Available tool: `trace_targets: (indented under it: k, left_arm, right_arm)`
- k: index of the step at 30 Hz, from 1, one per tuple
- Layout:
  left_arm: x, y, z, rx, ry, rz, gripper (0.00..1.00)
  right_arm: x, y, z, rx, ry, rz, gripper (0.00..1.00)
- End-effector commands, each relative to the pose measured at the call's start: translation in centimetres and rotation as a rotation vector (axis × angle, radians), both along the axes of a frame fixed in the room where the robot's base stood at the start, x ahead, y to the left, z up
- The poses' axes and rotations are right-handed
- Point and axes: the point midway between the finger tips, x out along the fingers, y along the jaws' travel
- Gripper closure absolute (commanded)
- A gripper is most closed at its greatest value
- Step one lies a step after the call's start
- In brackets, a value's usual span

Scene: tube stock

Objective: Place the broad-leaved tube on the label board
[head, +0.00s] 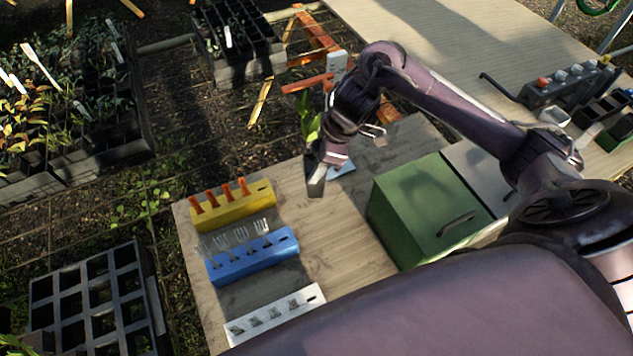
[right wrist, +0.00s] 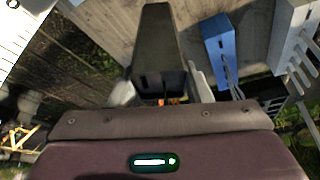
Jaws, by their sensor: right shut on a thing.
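My right gripper (head: 326,158) is shut on a dark tube (head: 316,186), held above the wooden table and slightly tilted. Broad green leaves (head: 312,128) show just above the gripper, which hides the part between leaves and tube. In the right wrist view the dark tube (right wrist: 157,45) stands out between the fingers of the gripper (right wrist: 162,92). A white marked surface (right wrist: 18,38) fills the wrist view's upper left corner. My left gripper is not in view.
Yellow (head: 234,208), blue (head: 254,256) and white (head: 276,312) racks stand along the table's left side. A green box (head: 425,205) stands at right. Bare table (head: 345,245) lies between them. Black plant trays (head: 95,300) are on the ground at left.

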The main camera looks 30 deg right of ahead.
Motion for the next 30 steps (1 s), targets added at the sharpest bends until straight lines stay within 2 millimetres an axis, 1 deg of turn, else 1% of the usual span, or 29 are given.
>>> trace_targets:
  k: [1, 3, 8, 15, 18, 24, 29, 30]
  left_arm:
    - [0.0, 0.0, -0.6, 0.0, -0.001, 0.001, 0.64]
    - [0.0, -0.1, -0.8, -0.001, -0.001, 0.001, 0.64]
    - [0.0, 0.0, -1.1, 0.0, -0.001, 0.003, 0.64]
    - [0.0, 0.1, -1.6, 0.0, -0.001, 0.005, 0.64]
    - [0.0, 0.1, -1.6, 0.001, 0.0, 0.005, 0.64]
    - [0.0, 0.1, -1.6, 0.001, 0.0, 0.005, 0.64]
    - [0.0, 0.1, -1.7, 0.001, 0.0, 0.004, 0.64]
    - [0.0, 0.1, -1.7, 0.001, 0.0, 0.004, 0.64]
  right_arm:
    - [-0.1, 0.1, -1.4, 0.005, 0.004, -0.002, 0.96]
    - [-0.1, 0.1, -2.4, 0.004, 0.002, -0.002, 0.96]
    - [0.0, 0.0, -3.5, 0.001, -0.002, 0.0, 0.96]
    - [0.0, 0.0, -6.6, 0.002, 0.001, -0.001, 0.96]
    - [0.0, 0.0, -7.1, 0.0, -0.001, 0.0, 0.96]
    - [0.1, 0.0, -7.0, 0.0, -0.002, 0.0, 0.96]
    - [0.0, 0.0, -7.4, 0.0, -0.001, 0.0, 0.96]
    - [0.0, 0.0, -7.4, 0.0, -0.001, 0.0, 0.5]
